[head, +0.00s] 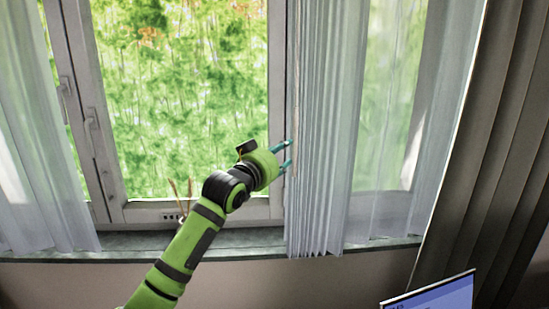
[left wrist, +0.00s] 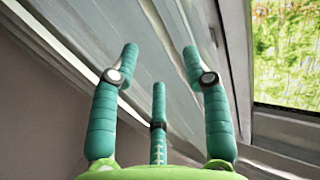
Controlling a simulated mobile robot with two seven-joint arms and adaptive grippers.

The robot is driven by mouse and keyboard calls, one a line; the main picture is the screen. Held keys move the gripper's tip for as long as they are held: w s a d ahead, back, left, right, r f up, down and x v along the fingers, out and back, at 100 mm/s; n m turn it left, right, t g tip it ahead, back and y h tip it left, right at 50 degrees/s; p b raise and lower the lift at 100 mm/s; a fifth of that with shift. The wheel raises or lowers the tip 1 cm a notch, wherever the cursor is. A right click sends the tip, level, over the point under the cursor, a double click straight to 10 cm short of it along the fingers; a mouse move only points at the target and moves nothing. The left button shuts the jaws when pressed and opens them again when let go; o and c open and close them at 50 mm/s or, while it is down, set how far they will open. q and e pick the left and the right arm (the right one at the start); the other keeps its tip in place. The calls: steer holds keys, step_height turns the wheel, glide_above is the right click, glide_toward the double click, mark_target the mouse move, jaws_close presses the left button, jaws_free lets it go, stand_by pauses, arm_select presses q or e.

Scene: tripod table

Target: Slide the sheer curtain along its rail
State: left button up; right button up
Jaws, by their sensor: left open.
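The right-hand sheer curtain (head: 325,130) is pale, white-blue and gathered into narrow vertical folds at its left edge. It hangs over the right part of the window to just below the sill; its thinner part spreads to the right. My left gripper (head: 287,154) is at that left edge, about mid-height, with teal fingers spread. In the left wrist view the open left gripper (left wrist: 160,62) shows three fingers with nothing between them, before pale slanting folds. Whether the fingertips touch the cloth I cannot tell. The rail is out of view, and so is my right gripper.
Another sheer curtain (head: 35,150) hangs at the left. The window frame (head: 278,80) and sill (head: 180,242) lie behind my arm. Dry stems (head: 181,195) stand near the sill. A heavy grey-brown drape (head: 490,150) hangs at the right, with a screen (head: 435,295) below it.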

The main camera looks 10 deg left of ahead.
arm_select(q)
steer(key=shift+v, duration=1.4)
